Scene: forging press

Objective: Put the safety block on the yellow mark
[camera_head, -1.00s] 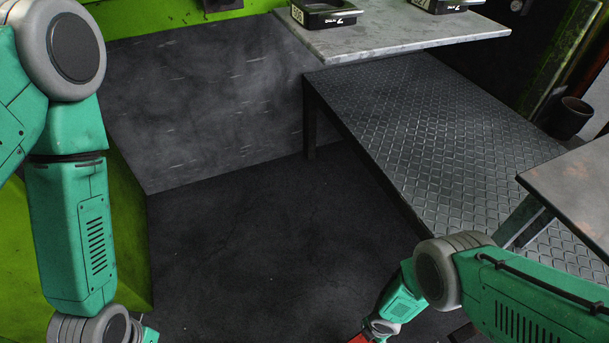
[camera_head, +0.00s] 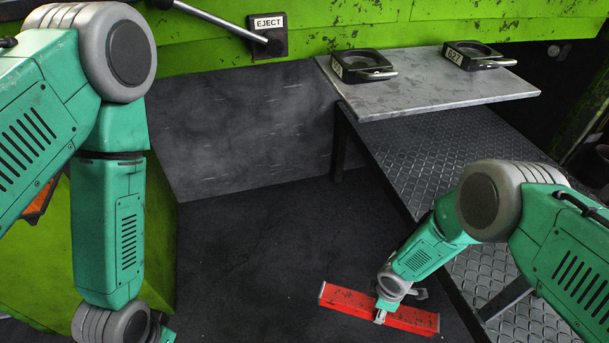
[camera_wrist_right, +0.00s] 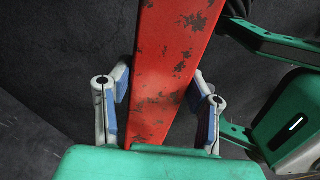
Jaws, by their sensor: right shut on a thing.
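The safety block is a long red bar with worn dark patches (camera_head: 400,315), held above the dark floor at the lower right of the head view. My right gripper (camera_head: 383,306) is shut on it near its middle. In the right wrist view the red block (camera_wrist_right: 172,60) runs up between the blue-padded fingers of the right gripper (camera_wrist_right: 160,108). No yellow mark shows in either view.
A grey metal shelf (camera_head: 430,95) holds two black trays, one at left (camera_head: 362,68), one at right (camera_head: 478,55). A tread-plate platform (camera_head: 420,165) lies below, close to my right arm. An EJECT lever (camera_head: 268,38) is on the green press. The dark floor (camera_head: 260,250) is clear.

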